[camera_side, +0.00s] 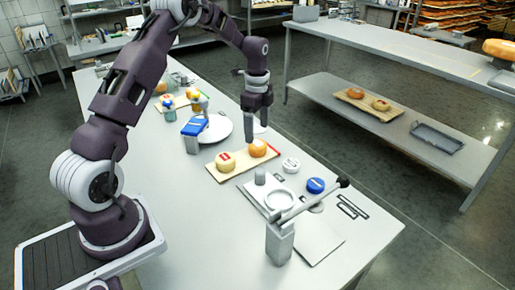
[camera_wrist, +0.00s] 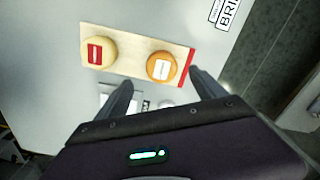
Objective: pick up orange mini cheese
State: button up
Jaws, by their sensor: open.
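The orange mini cheese (camera_side: 258,148) sits at the right end of a light wooden board on the table. In the wrist view, the orange mini cheese (camera_wrist: 161,67) has a white label and lies beyond the fingertips, roughly between their lines. A pale yellow cheese (camera_side: 225,161) with a red label sits beside it on the same board and also shows in the wrist view (camera_wrist: 98,51). My gripper (camera_side: 251,138) is above the orange cheese in the side view. In the wrist view its fingers (camera_wrist: 160,80) are spread, with nothing between them.
The wooden board (camera_side: 240,165) has a red end strip. A white-grey device with a lever (camera_side: 281,243), a white lid (camera_side: 291,165) and a blue-topped item (camera_side: 316,186) stand in front. A white plate (camera_side: 215,128) and a blue-topped container (camera_side: 192,136) stand behind.

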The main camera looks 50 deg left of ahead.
aim_at(258, 143)
notch_tip(258, 143, down, 6)
jog(key=shift+w+r, duration=0.15)
jog(key=shift+c, duration=0.4)
jog(key=c, duration=1.5)
